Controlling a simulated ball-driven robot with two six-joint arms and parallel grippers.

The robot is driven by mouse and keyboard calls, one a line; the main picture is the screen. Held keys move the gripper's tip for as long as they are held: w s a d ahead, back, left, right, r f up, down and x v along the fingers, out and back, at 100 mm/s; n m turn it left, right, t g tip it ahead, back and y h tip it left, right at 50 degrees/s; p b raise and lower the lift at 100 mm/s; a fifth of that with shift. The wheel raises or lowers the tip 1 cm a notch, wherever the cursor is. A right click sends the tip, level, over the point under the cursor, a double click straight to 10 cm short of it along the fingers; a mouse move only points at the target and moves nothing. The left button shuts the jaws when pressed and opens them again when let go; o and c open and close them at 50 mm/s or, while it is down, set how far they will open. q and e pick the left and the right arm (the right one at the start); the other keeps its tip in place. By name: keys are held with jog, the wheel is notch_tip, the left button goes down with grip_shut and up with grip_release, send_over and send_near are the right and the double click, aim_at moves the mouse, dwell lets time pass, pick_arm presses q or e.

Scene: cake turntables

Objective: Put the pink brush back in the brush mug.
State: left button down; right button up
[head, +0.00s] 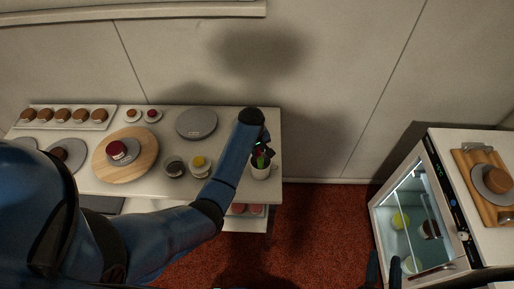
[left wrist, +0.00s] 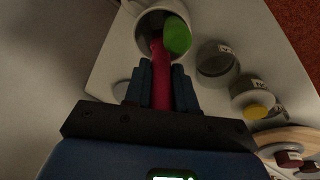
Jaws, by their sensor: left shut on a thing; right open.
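The pink brush (left wrist: 161,80) is between the fingers of my left gripper (left wrist: 160,85), which is shut on it. Its far end overlaps the mouth of the white brush mug (left wrist: 143,22) in the left wrist view; I cannot tell how deep it sits. A green-ended tool (left wrist: 177,36) stands out of the same mug. In the head view the mug (head: 262,173) is at the right end of the table, just below my left gripper (head: 261,146), which is largely hidden by its wrist. My right gripper (head: 384,268) is open and empty at the bottom edge.
A dark-topped jar (head: 174,167) and a yellow-topped jar (head: 199,163) stand left of the mug. A glass-front fridge (head: 405,208) stands at right, past open red carpet.

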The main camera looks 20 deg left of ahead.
pick_arm(q)
jog(key=shift+f, duration=0.25)
dwell(0.3)
jog(key=shift+s+b+x, duration=0.2)
jog(key=shift+b+x, duration=0.6)
jog(key=shift+x, duration=0.25)
jog(key=c, duration=0.8)
grip_release()
jog(key=shift+c, duration=0.2)
jog(key=shift+r, duration=0.15)
jog(key=p+v, duration=0.2)
jog(key=w+p+v, duration=0.1)
jog(key=p+v, duration=0.2)
jog(key=shift+r, duration=0.15)
jog(key=shift+w+v, duration=0.25)
jog(key=shift+v, duration=0.85)
jog(key=shift+w+v, duration=0.2)
jog(key=shift+v, duration=0.95)
